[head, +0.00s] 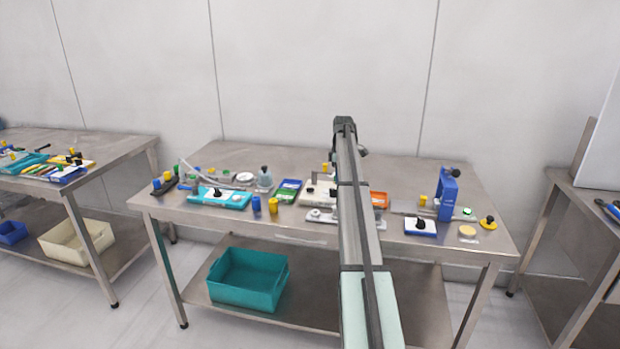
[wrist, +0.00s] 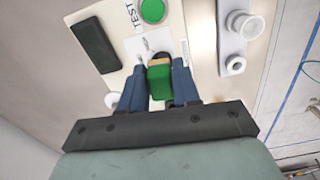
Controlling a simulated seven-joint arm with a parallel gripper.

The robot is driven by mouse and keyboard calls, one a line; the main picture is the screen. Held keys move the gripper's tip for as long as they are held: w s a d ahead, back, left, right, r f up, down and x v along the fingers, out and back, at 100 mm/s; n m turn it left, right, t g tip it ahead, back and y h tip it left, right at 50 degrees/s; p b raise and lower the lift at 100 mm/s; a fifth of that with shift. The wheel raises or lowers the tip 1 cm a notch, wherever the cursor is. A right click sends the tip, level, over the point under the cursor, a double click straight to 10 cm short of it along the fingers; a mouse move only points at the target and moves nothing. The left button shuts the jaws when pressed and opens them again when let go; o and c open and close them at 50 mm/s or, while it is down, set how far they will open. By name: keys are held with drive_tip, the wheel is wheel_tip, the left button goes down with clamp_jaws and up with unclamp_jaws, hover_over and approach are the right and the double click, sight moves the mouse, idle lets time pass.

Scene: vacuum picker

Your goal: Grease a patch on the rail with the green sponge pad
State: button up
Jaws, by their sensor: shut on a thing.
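In the wrist view my gripper (wrist: 158,68) has its two blue fingers shut on the green sponge pad (wrist: 160,84), a green block with a tan end. The pad is over a cream board marked TEST, close to a small white patch (wrist: 150,44); I cannot tell whether it touches anything. A pale bar with round white fittings (wrist: 231,42) lies to the right; I cannot tell whether it is the rail. In the head view my arm hides the gripper and the pad.
The board carries a green disc (wrist: 153,10) and a dark block (wrist: 95,45). On the steel bench (head: 300,167) stand a blue upright fixture (head: 447,196), a teal tray (head: 220,198) and yellow and blue cylinders. A teal bin (head: 247,295) sits on the lower shelf. The bench's back strip is clear.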

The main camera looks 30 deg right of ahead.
drive_tip(key=n, duration=0.1)
hover_over(394, 205)
drive_tip(key=shift+s+a+f, duration=0.1)
drive_tip(key=shift+s+f, duration=0.1)
drive_tip(key=shift+f, duration=1.6)
drive_tip(key=shift+s+a+f, duration=0.1)
drive_tip(key=shift+s+f, duration=0.05)
drive_tip(key=shift+f, duration=1.6)
drive_tip(key=shift+s+d+f, duration=0.15)
drive_tip(key=shift+d+f, duration=0.1)
drive_tip(key=shift+d, duration=0.05)
drive_tip(key=shift+s+d+f, duration=0.1)
drive_tip(key=shift+s+d, duration=0.4)
drive_tip(key=shift+s, duration=0.05)
drive_tip(key=shift+s+d, duration=1.6)
drive_tip(key=shift+w+a, duration=2.35)
drive_tip(key=shift+w, duration=0.1)
drive_tip(key=shift+s+d, duration=0.1)
drive_tip(key=shift+d, duration=0.6)
drive_tip(key=shift+s+d, duration=1.9)
drive_tip(key=shift+w+a, duration=2.15)
drive_tip(key=shift+a, duration=0.05)
drive_tip(key=shift+w+r, duration=0.1)
drive_tip(key=shift+r, duration=0.1)
wheel_tip(394, 205, up, 8)
drive_tip(key=shift+f, duration=0.15)
